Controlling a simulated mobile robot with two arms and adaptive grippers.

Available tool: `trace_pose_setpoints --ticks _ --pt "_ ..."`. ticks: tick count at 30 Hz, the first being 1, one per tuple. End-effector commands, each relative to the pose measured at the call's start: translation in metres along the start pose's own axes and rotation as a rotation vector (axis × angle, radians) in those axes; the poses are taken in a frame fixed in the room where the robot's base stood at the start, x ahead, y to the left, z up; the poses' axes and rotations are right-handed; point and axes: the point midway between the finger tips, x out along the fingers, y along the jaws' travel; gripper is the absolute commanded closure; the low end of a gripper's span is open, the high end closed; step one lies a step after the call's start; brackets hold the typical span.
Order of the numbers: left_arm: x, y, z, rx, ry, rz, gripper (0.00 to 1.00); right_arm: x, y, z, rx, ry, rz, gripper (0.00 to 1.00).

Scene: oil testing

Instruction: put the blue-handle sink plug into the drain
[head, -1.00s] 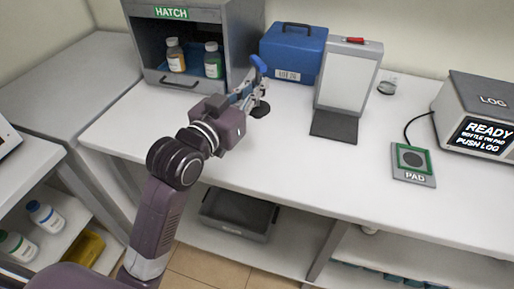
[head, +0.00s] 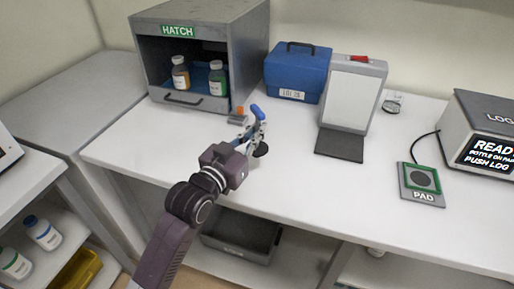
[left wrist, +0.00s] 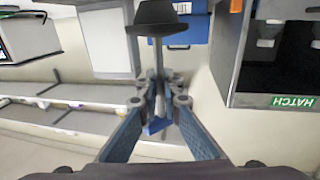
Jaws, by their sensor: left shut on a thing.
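The sink plug has a blue handle (head: 257,112) and a black stopper (head: 261,150). My left gripper (head: 252,132) is shut on the plug between handle and stopper, over the white bench. In the left wrist view the left gripper (left wrist: 160,95) grips the plug's thin shaft. The black stopper (left wrist: 157,17) shows at the top there and the blue handle (left wrist: 156,126) below the fingers. I cannot make out a drain for certain. My right gripper is not in view.
A grey hatch box (head: 250,50) with two bottles stands at the back left, with a small orange-topped thing (head: 239,112) near it. A blue case (head: 297,75), an upright white panel (head: 350,100), a small round thing (head: 392,105) and a pad (head: 422,185) are further right.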

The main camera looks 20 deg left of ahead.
Motion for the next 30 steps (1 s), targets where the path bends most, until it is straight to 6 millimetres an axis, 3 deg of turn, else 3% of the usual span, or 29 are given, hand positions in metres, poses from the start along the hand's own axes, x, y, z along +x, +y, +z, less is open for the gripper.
trace_pose_setpoints --ticks 12,26,27,30 --pt "0.0 0.0 0.05 0.0 -0.001 0.0 1.0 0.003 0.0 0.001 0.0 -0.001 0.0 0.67" --pt "0.0 0.0 0.059 0.001 0.002 0.0 1.0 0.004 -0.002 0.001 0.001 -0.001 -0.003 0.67" --pt "0.0 0.0 0.058 0.001 0.002 0.0 0.91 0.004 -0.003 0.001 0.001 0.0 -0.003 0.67" --pt "0.0 0.0 0.058 0.0 0.001 0.0 0.8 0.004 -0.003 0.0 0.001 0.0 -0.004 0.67"
